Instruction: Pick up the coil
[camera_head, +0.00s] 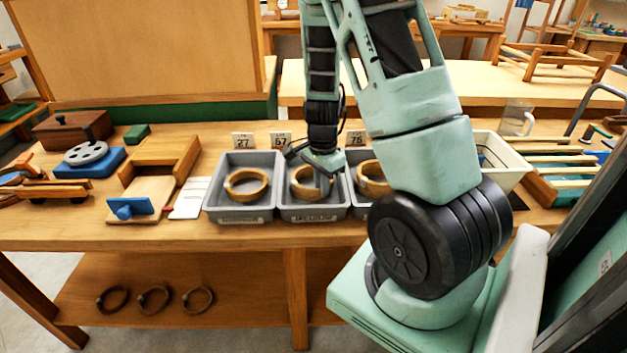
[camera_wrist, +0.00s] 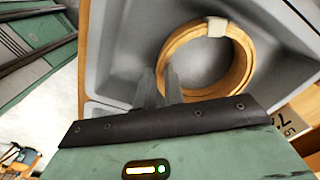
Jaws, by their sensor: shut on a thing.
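A light wooden coil (camera_head: 298,190) lies in the middle grey tray (camera_head: 313,212) on the workbench. In the wrist view the coil (camera_wrist: 246,68) is a round band with a pale tag on its rim. My gripper (camera_head: 326,184) reaches down into that tray from above. Its two fingers (camera_wrist: 165,88) are shut on the near side of the coil's band, which they partly hide. The coil still appears low inside the tray; whether it touches the floor I cannot tell.
A similar coil (camera_head: 246,184) lies in the left tray (camera_head: 238,213); another (camera_head: 371,180) in the right tray is partly hidden by my arm. Number cards stand behind the trays. Three darker rings (camera_head: 154,299) hang or lie below.

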